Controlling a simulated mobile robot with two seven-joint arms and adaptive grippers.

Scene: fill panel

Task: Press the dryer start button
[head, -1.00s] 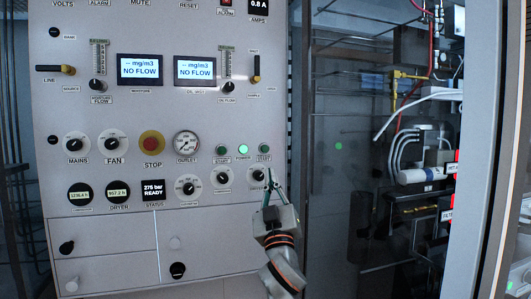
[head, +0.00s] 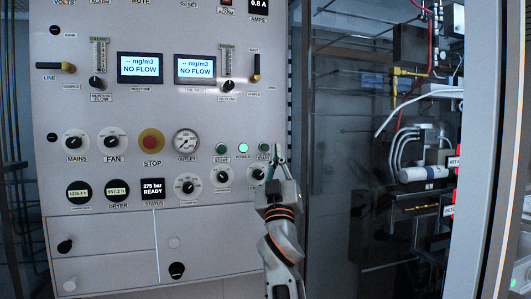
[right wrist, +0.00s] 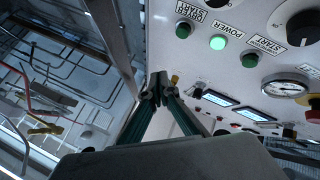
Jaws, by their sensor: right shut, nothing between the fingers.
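A row of three small green round buttons sits on the pale control panel (head: 140,225). They are a left start button (head: 221,149), a brightly lit power light (head: 243,148) and a right start button (head: 264,147). In the right wrist view, the gripper tips (right wrist: 158,90) appear apart from that button (right wrist: 183,30); the lit power light (right wrist: 217,43) and other start button (right wrist: 249,60) lie farther right.
A red stop button (head: 152,142), a gauge (head: 187,142) and several knobs lie left of the buttons. A knob (head: 257,175) sits close beside my gripper. Right of the panel edge is a dark glazed cabinet (head: 350,150) with pipes and hoses.

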